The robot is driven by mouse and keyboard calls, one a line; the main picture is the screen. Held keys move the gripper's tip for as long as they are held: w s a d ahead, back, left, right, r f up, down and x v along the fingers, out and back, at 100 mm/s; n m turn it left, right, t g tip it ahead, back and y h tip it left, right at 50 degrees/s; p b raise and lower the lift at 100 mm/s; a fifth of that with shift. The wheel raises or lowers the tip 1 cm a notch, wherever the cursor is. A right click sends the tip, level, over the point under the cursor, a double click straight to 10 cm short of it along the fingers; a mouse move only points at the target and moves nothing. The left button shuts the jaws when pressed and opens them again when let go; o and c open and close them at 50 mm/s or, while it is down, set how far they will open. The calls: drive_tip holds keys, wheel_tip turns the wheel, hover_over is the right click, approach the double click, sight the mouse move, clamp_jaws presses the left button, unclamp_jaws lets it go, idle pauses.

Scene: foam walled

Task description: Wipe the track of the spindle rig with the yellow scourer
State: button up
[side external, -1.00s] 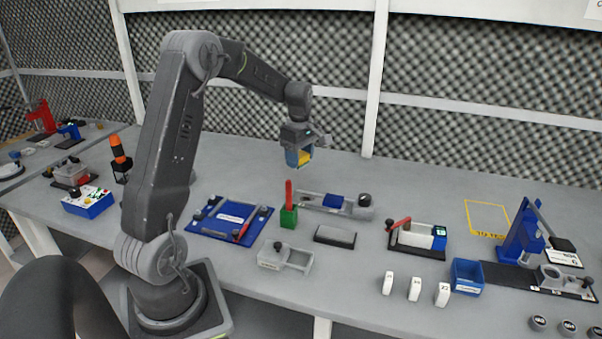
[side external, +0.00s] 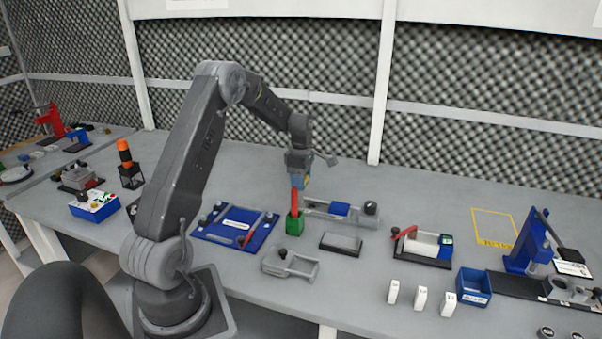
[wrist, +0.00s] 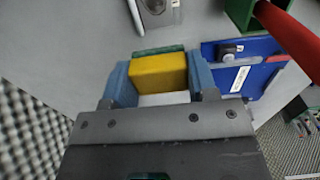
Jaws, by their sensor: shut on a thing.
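My gripper (side external: 301,178) is shut on the yellow scourer (wrist: 160,73), which has a green layer on its far face. The blue fingers grip it from both sides in the wrist view. In the side view the scourer (side external: 306,183) is partly hidden, held above the bench behind a red-handled tool. A long grey unit with a blue block and a dark knob, apparently the spindle rig (side external: 322,208), lies just right of my gripper. Its grey end seems to show at the top of the wrist view (wrist: 162,14). The scourer looks apart from it.
The red handle (side external: 294,200) stands upright in a green block (side external: 294,225), close in front of my gripper. A blue plate fixture (side external: 228,229) lies left. A dark-topped block (side external: 341,244) and a grey bracket (side external: 290,264) lie nearer the front. The bench behind is clear.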

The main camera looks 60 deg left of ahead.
sight(302, 204)
drive_tip(key=shift+f, duration=2.75)
drive_tip(key=shift+w+d+f, duration=0.3)
drive_tip(key=shift+f, duration=0.25)
drive_tip(key=shift+c, duration=0.7)
drive_tip(key=shift+w+d+f, duration=0.15)
drive_tip(key=shift+w+d, duration=0.1)
drive_tip(key=shift+d, duration=0.05)
drive_tip(key=shift+w+d, duration=1.85)
drive_tip(key=shift+s+a, duration=2.35)
drive_tip(key=shift+s+a+r, duration=0.1)
drive_tip(key=shift+a+r, duration=0.05)
drive_tip(key=shift+r, duration=4)
